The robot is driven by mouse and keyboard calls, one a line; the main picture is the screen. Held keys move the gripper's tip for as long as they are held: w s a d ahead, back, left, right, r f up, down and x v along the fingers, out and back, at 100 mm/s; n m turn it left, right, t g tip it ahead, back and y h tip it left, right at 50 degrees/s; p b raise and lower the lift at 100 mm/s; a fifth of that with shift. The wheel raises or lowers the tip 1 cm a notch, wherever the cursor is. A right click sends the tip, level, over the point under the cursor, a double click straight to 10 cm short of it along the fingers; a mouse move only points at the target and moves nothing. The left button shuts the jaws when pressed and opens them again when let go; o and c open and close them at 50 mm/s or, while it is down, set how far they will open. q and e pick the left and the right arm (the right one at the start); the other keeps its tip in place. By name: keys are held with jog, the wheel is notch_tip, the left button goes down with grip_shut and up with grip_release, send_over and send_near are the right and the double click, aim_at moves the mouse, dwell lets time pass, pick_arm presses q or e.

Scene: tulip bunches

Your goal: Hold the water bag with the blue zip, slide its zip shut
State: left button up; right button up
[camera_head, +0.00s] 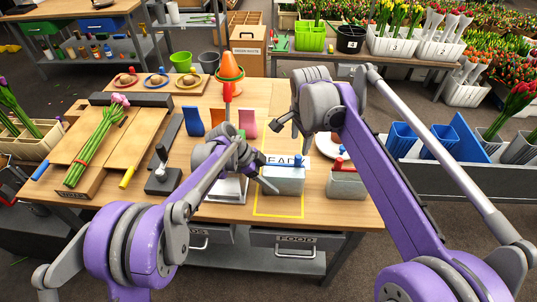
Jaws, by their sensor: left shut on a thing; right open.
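The water bag with the blue zip (284,182) is a grey-white box-shaped bag standing upright inside a yellow outline on the wooden table. Its blue slider (298,160) shows at the top, towards the right end. My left gripper (264,172) is at the bag's upper left side, shut on it. Its fingertips are small and partly unclear. My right gripper (286,126) is open and empty above and behind the bag, apart from the slider. A similar bag with a red slider (347,184) stands just to the right.
A bundle of tulips (95,145) lies on a wooden board at the left. A white plate is partly hidden behind my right arm.

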pick_arm(q)
jog(key=o, duration=1.3)
jog(key=shift+c, duration=0.2)
